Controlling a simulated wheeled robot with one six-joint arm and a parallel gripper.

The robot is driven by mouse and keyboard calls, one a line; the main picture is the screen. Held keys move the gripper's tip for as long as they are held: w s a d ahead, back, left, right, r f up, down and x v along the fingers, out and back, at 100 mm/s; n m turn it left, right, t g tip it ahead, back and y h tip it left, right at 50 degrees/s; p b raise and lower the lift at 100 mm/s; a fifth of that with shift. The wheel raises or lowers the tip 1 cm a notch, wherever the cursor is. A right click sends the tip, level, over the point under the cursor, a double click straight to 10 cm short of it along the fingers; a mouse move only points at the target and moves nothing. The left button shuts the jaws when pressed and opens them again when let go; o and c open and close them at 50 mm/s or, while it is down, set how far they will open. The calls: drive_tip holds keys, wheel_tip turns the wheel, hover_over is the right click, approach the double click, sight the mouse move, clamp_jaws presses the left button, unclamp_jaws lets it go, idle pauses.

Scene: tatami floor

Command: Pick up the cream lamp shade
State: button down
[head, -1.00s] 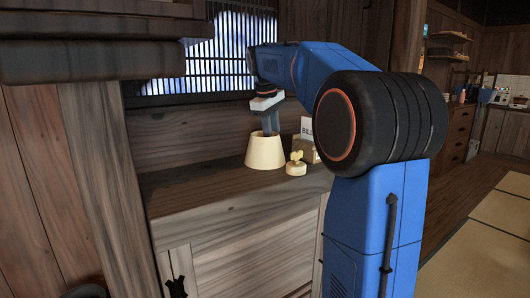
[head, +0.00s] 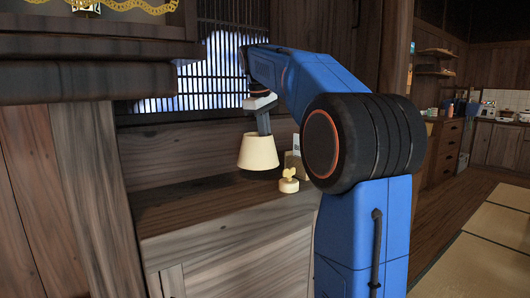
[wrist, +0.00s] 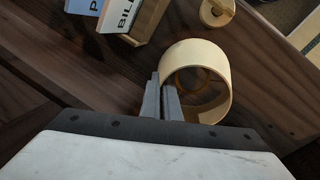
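The cream lamp shade (head: 258,152) hangs just above the wooden cabinet top, wide end down and slightly tilted, with a dark shadow under it. My gripper (head: 265,130) reaches down to its upper rim. In the wrist view, the two grey fingers of my gripper (wrist: 168,92) are close together at the left edge of the shade (wrist: 223,72), pinching its thin wall. The open ring and hollow inside of the shade show there. The exact contact on the wall is partly hidden by the fingers.
A small cream piece with a knob (head: 288,185) stands on the cabinet top (head: 190,208), right of the shade. A box lettered "BILL" (wrist: 122,14) is close by, partly behind my arm in the head view. A slatted window (head: 215,75) is behind. The cabinet top's left side is clear.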

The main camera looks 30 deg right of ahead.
drive_tip(key=v, duration=0.4)
drive_tip(key=d+v, duration=0.1)
drive_tip(key=v, duration=0.1)
drive_tip(key=shift+w+d+r, duration=0.15)
drive_tip(key=shift+w+r, duration=0.05)
drive_tip(key=shift+w, duration=0.1)
drive_tip(key=s, duration=1.9)
drive_tip(key=d+v, duration=0.1)
drive_tip(key=v, duration=0.7)
drive_tip(key=shift+d+r, duration=0.6)
drive_tip(key=shift+d, duration=0.05)
idle(0.7)
